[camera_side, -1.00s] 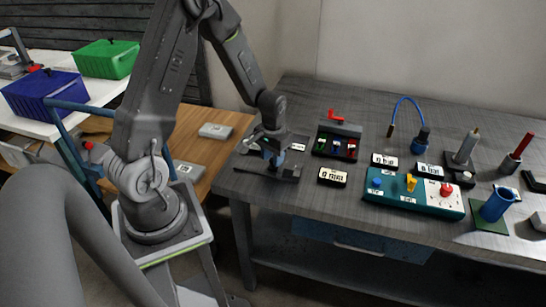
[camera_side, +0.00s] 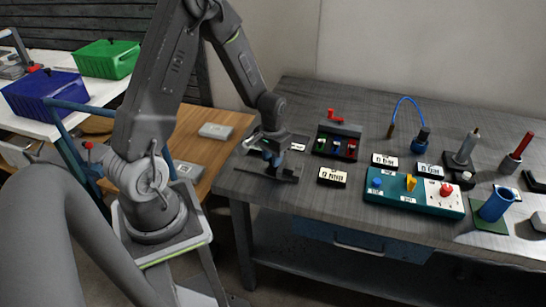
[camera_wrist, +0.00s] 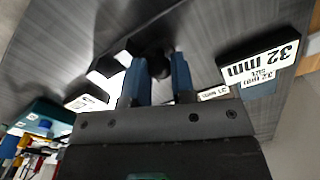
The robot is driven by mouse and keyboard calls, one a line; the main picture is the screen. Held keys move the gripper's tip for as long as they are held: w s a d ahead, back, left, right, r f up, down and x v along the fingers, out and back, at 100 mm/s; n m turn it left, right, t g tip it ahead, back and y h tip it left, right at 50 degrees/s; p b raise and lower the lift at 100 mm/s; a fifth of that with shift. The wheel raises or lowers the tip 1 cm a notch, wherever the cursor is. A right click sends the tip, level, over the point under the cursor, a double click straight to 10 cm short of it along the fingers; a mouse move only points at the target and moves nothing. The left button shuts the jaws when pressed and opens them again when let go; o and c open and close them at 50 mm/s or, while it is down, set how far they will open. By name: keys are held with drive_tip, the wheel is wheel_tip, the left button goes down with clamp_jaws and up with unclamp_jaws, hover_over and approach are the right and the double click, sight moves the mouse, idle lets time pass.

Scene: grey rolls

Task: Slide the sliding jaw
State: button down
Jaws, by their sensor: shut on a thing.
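My gripper (camera_side: 270,158) is at the left end of the grey workbench, low over a dark flat rail-like fixture (camera_side: 285,178). In the wrist view its two blue fingers (camera_wrist: 158,82) close from both sides on a dark rounded piece (camera_wrist: 158,60), which looks like the knob of the sliding jaw. The rest of the jaw is mostly hidden by the fingers and the gripper body. A plate reading 32 mm (camera_wrist: 262,62) lies right of the fingers in the wrist view.
A small black-framed label (camera_side: 332,176) and a dark block with coloured parts and a red lever (camera_side: 338,138) stand to the right. Farther right are a teal control box (camera_side: 412,193) and a blue cup (camera_side: 496,205). The bench's front left edge is close.

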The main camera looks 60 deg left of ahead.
drive_tip(key=shift+s+a, duration=1)
drive_tip(key=c, duration=1.2)
unclamp_jaws()
drive_tip(key=shift+c, duration=0.2)
drive_tip(key=shift+r, duration=0.1)
drive_tip(key=shift+w+r, duration=0.1)
drive_tip(key=shift+r, duration=0.2)
wheel_tip(320, 180, up, 13)
drive_tip(key=shift+d+r, duration=0.1)
